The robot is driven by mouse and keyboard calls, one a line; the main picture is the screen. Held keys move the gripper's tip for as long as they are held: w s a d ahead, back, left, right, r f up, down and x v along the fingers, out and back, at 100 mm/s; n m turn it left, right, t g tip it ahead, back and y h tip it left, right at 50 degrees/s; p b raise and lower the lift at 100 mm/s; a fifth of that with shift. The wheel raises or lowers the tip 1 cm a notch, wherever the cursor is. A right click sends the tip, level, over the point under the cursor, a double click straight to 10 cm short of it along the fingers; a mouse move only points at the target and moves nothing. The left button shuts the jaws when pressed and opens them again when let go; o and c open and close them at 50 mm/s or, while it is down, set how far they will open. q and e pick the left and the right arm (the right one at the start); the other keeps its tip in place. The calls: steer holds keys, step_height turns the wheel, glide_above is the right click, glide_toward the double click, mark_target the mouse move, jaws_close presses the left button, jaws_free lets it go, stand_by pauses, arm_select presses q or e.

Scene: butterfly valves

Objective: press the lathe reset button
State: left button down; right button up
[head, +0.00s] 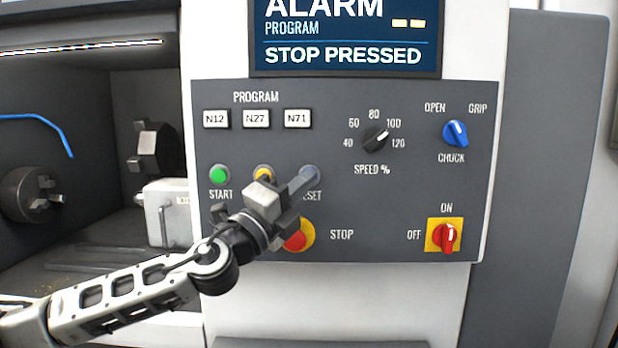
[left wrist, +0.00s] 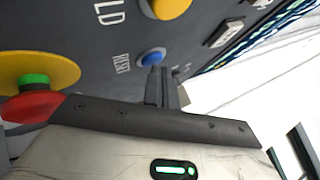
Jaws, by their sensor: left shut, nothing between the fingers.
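The blue reset button (head: 312,170) is on the grey lathe panel (head: 350,220), right of the green and yellow buttons. My left gripper (head: 304,181) is shut and empty, its fingertips in front of the reset button and covering part of it and its label. In the left wrist view the blue button (left wrist: 151,57) shows just beyond the shut fingertips (left wrist: 156,74). I cannot tell whether they touch it. My right gripper is not in view.
The red stop button (head: 296,240) on its yellow disc is just below my gripper, partly hidden. The yellow button (head: 263,174) and green start button (head: 220,174) are to the left. The screen (head: 345,38) reads ALARM, STOP PRESSED. Knobs (head: 456,133) sit to the right.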

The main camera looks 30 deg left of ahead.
arm_select(q)
steer(key=shift+w+a, duration=0.1)
stand_by(0.3)
steer(key=shift+s+d, duration=0.45)
steer(key=shift+s, duration=0.25)
steer(key=s+d, duration=0.1)
steer(key=s+b, duration=0.1)
steer(key=s, duration=0.1)
steer(key=s+d+b, duration=0.1)
steer(key=shift+s+d, duration=0.15)
steer(key=shift+d, duration=0.2)
stand_by(1.5)
